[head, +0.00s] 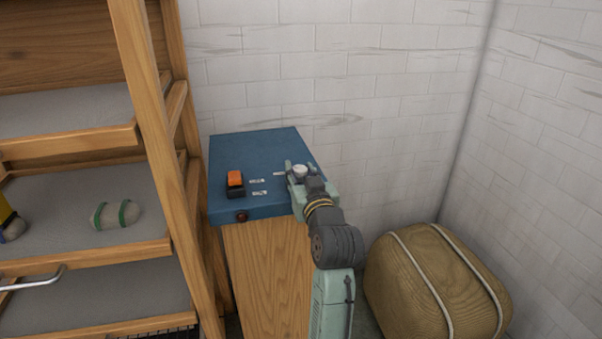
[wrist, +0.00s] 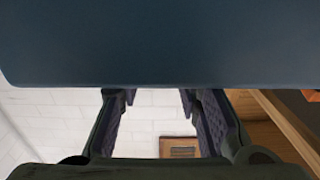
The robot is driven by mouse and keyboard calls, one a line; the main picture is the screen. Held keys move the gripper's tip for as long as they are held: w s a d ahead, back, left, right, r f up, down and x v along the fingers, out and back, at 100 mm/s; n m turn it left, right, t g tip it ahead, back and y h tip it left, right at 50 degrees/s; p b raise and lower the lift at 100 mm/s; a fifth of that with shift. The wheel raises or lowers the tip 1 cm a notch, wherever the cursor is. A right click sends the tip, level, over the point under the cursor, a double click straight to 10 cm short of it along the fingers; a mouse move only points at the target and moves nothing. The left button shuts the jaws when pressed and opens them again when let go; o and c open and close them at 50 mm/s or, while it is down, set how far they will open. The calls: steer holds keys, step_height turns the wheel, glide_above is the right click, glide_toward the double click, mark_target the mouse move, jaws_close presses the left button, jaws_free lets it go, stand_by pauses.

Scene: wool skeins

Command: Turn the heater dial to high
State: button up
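The heater control box (head: 255,150) is a blue slanted-top case on a wooden stand in the head view. A pale round knob (head: 300,170), which looks like the dial, sits at the right part of its top. My gripper (head: 299,172) is at the knob, with its fingers apart around it; I cannot tell if they touch it. The knob's pointer is too small to read. In the wrist view my gripper (wrist: 146,98) shows two spread fingers. The blue case (wrist: 160,45) fills the top there, and the knob is not visible.
An orange switch (head: 235,178) and small white labels (head: 258,192) are on the panel, with a dark red button (head: 241,216) on its front. A wooden shelf rack (head: 160,150) stands left. A tan strapped bale (head: 435,285) lies right of my arm. A brick wall (head: 340,80) is behind.

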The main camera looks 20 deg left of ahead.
steer(key=c, duration=0.6)
steer(key=m+t+h+p, duration=0.1)
steer(key=h, duration=0.1)
steer(key=m+t+h, duration=0.1)
steer(key=shift+s+a+r+m+h+p, duration=0.1)
steer(key=shift+s+a+m+h+p, duration=0.05)
steer(key=shift+a+m+h+p, duration=0.2)
steer(key=m+t+h, duration=0.1)
steer(key=m+h, duration=0.2)
steer(key=h, duration=0.1)
steer(key=shift+a+h, duration=0.1)
steer(key=shift+h, duration=0.15)
steer(key=shift+m+h+b, duration=0.7)
steer(key=shift+m+h, duration=0.05)
steer(key=shift+h, duration=0.75)
